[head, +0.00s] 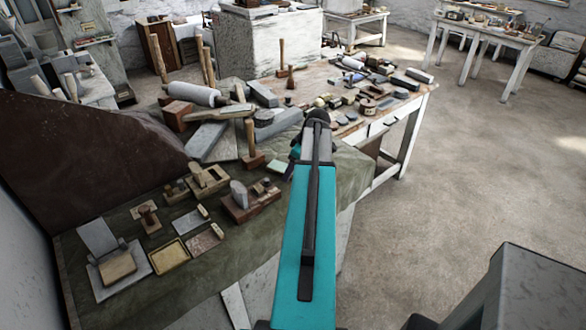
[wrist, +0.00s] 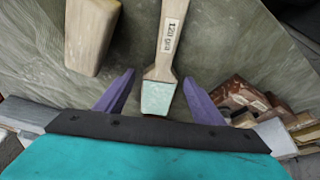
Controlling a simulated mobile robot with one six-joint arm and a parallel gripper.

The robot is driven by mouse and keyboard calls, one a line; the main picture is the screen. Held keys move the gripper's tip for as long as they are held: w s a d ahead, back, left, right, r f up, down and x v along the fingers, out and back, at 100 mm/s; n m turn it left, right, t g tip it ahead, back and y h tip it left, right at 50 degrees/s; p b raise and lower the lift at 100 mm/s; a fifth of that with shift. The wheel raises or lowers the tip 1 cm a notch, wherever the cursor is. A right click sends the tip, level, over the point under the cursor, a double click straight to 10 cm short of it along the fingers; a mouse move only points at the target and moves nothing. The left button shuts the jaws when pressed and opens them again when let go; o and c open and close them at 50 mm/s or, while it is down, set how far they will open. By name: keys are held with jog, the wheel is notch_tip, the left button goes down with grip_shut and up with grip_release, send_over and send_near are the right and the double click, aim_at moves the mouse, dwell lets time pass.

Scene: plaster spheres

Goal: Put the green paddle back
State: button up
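The green paddle (wrist: 158,99) shows in the wrist view, with a pale green face at its near end and a light wooden handle running up, marked with a printed label. The top of its handle is cut off by the frame. My gripper (wrist: 158,78) is open, with one purple finger on each side of the paddle. I see a gap on both sides; I cannot tell the height between fingers and paddle. In the head view a small pale green piece (head: 280,166), probably the paddle, lies on the green cloth beside my arm's end.
A wooden block (wrist: 90,35) is left of the paddle in the wrist view. Brown wooden tools (wrist: 245,98) crowd the right. In the head view, stone slabs (head: 212,138) and mallets stand behind, and a block tool (head: 248,200) lies left on the cloth (head: 345,172).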

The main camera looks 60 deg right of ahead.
jog(key=shift+r, duration=0.1)
jog(key=shift+r, duration=0.1)
jog(key=b+v, duration=0.3)
jog(key=v, duration=0.9)
dwell(0.5)
dwell(0.9)
